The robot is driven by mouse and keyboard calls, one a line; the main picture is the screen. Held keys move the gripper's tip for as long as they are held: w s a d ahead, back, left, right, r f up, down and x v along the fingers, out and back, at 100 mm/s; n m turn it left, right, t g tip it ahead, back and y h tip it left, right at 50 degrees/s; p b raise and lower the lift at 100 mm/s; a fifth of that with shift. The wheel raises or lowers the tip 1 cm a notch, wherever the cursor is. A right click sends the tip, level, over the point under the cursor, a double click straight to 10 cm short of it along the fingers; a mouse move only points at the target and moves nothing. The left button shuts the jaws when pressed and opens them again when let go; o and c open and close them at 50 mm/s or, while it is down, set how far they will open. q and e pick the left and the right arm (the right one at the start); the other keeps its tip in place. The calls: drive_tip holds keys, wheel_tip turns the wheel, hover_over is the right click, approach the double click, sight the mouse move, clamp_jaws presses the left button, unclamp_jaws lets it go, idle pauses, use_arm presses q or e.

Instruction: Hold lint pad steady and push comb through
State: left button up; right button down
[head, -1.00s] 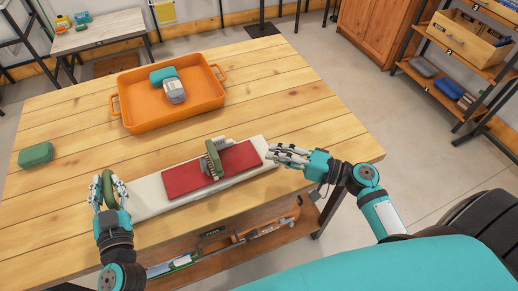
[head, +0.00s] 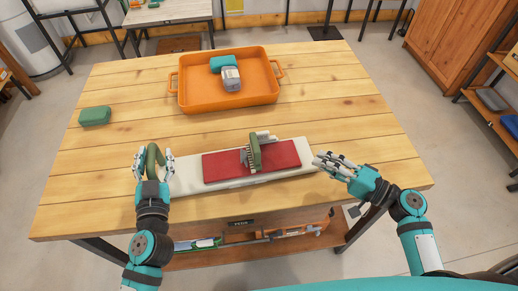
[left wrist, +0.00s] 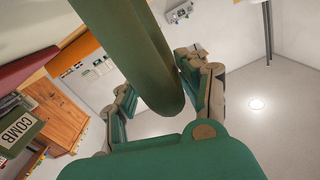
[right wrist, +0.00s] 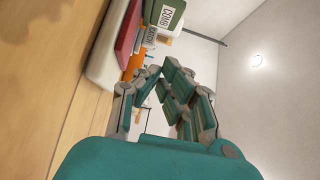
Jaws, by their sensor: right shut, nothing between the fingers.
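A red lint pad (head: 220,167) lies on a long white board (head: 187,178) on the wooden table. A comb with a green back (head: 255,152) stands upright on the pad, right of its middle; its label shows in the right wrist view (right wrist: 172,14). A green loop handle (head: 152,158) rises at the board's left end. My left gripper (head: 153,160) has its fingers on both sides of this handle, which also fills the left wrist view (left wrist: 135,55); how firmly they close is unclear. My right gripper (head: 325,162) is shut and empty beside the board's right end, apart from the comb.
An orange tray (head: 188,103) at the back holds a teal item (head: 222,62) and a grey-topped item (head: 231,78). A green block (head: 95,116) lies at the left. The table right of the tray is clear. A lower shelf (head: 210,262) is under the front edge.

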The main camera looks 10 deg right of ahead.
use_arm(q)
drive_tip(key=shift+a+f, duration=0.15)
drive_tip(key=shift+f, duration=0.05)
drive_tip(key=shift+s, duration=0.3)
use_arm(e)
drive_tip(key=shift+a, duration=0.1)
use_arm(q)
drive_tip(key=s, duration=1.1)
drive_tip(key=shift+s+d+r, duration=0.2)
drive_tip(key=shift+d, duration=0.2)
